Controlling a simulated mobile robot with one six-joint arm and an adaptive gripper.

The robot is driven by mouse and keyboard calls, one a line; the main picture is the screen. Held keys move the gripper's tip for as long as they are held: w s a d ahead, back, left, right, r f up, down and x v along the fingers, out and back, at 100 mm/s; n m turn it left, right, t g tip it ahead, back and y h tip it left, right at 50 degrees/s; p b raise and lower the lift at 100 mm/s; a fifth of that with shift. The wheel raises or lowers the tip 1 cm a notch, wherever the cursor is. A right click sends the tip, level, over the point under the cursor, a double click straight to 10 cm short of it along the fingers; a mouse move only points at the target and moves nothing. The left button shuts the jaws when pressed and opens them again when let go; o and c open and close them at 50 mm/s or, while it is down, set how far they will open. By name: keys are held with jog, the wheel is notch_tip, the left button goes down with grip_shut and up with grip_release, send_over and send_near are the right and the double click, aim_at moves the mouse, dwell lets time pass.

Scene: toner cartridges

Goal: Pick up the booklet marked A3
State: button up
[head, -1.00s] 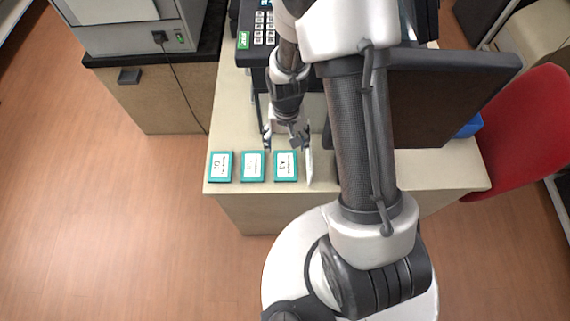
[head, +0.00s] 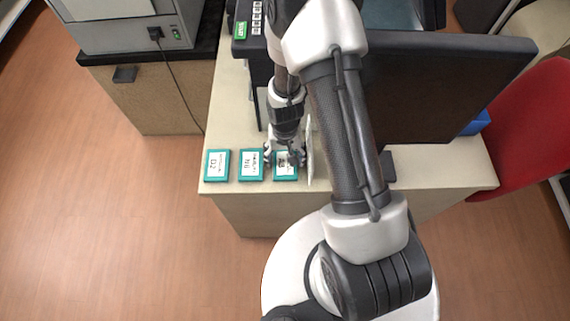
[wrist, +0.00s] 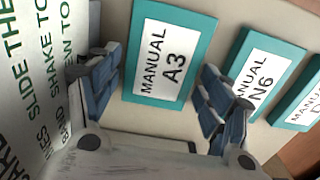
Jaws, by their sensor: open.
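The A3 booklet (wrist: 166,62) is teal with a white label reading "MANUAL A3". In the wrist view it lies flat on the desk between the two fingers of my gripper (wrist: 160,95). The fingers are open, one to each side of it, and I cannot tell whether they touch it. In the head view my gripper (head: 284,160) is over the A3 booklet (head: 286,176) and hides part of it. The N6 booklet (head: 250,166) lies just left of it, close to one finger. It also shows at the right of the wrist view (wrist: 262,72).
Another teal booklet (head: 217,166) lies at the desk's left end. A white board with green printed text (wrist: 35,80) stands close beside the gripper, opposite N6. The desk (head: 238,110) also carries a black monitor (head: 440,95).

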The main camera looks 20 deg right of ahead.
jog(key=c, duration=0.8)
jog(key=shift+r, duration=0.15)
jog(key=shift+c, duration=0.2)
